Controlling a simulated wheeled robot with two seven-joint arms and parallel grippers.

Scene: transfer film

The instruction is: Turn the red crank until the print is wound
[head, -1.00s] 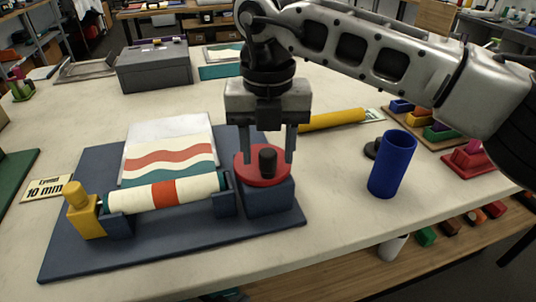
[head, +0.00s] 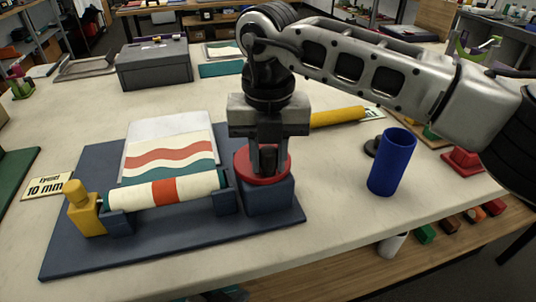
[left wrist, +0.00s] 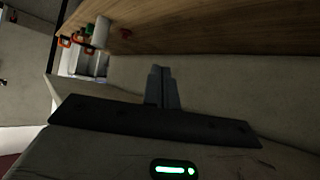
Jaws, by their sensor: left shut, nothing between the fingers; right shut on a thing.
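The red crank (head: 262,178) is a round red disc with a dark upright knob (head: 268,156), on a dark blue block (head: 267,197) at the right of the winder base. My right gripper (head: 268,163) points straight down and is shut on the knob. The print (head: 168,157), cream with wavy red and teal bands, lies flat behind the roller (head: 163,193). The roller carries cream material with an orange-red band. My left gripper (left wrist: 160,72) is shut and empty in the left wrist view, away from the crank; I do not see it in the head view.
A blue cylinder (head: 391,163) stands right of the crank. A yellow rod (head: 338,117) lies behind it. A yellow post (head: 82,207) stands at the roller's left end. A grey box (head: 155,66) is at the back. The table's front edge is clear.

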